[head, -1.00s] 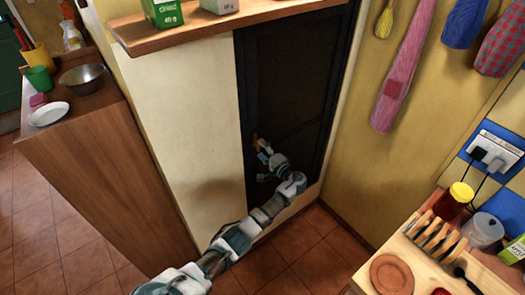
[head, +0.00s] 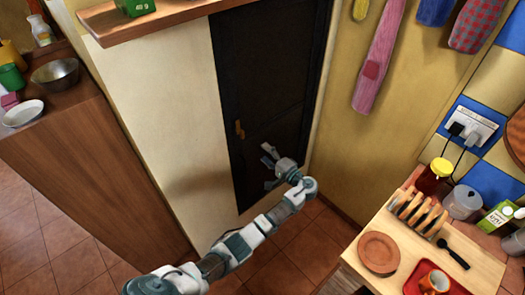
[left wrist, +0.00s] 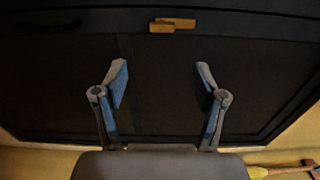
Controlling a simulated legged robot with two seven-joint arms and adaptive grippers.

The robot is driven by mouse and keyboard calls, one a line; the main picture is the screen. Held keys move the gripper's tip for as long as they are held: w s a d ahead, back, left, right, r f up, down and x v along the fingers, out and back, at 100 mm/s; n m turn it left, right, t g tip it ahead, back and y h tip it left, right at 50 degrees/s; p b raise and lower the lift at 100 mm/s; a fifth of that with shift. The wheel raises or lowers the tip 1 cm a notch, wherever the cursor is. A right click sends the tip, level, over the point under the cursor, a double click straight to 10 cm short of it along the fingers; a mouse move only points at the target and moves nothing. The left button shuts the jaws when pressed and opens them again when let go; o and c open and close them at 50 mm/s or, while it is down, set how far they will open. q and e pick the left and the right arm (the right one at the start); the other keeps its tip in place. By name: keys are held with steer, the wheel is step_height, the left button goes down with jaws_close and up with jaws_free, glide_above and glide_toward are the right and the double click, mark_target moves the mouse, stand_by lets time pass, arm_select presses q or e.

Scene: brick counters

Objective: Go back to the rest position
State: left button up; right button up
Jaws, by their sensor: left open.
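My left arm reaches from the bottom left of the head view toward a dark panelled door. My left gripper (head: 269,156) is in front of the door (head: 265,75), below and to the right of its wooden handle (head: 239,129). In the left wrist view the two fingers (left wrist: 161,82) are spread apart with nothing between them. The handle (left wrist: 173,25) shows beyond the fingertips, apart from them. My right gripper is not in view.
A wooden counter (head: 95,165) with bowls stands at the left. A worktop (head: 440,262) with a rack, plate and red tray is at the lower right. A wooden shelf (head: 160,22) juts out above. Tiled floor (head: 290,262) lies between.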

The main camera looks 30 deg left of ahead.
arm_select(q)
steer(key=shift+a, duration=0.1)
stand_by(0.3)
